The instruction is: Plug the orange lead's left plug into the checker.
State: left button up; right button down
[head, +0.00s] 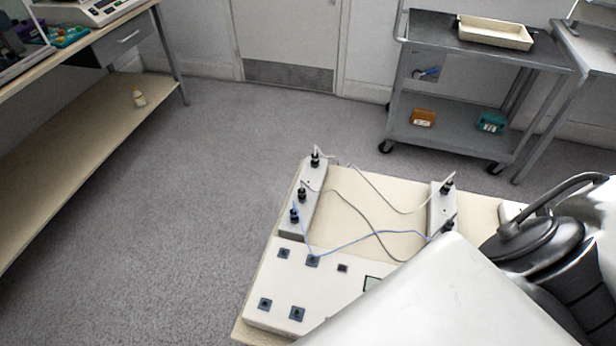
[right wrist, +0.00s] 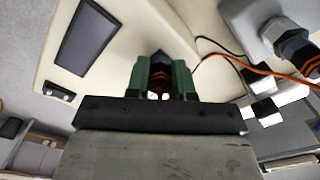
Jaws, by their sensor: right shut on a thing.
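The checker (head: 325,293) is a pale box at the near left of the bench, with several dark square sockets and a partly hidden screen. Its panel also shows in the right wrist view (right wrist: 112,68). There, my right gripper (right wrist: 160,78) has green fingers shut on a dark plug (right wrist: 158,92) with orange markings, over a pale panel. The orange lead (right wrist: 240,67) runs from behind the gripper to the right. Whether the plug's tip touches the panel is hidden. My arm hides this gripper in the head view. My left gripper is not in view.
A grey block (right wrist: 250,15) with an orange-ringed plug (right wrist: 288,40) shows at the wrist view's upper right. A cart (head: 455,130) stands behind.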

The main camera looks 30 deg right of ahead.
jog(key=shift+m, duration=0.4)
jog(key=shift+m+p, duration=0.45)
jog(key=shift+m, duration=0.05)
jog(key=shift+m+p, duration=0.4)
jog(key=shift+m, duration=0.7)
jog(key=shift+m+p, duration=1.2)
jog(key=shift+m, duration=0.8)
jog(key=c, duration=0.9)
grip_release()
jog(key=shift+r, duration=0.2)
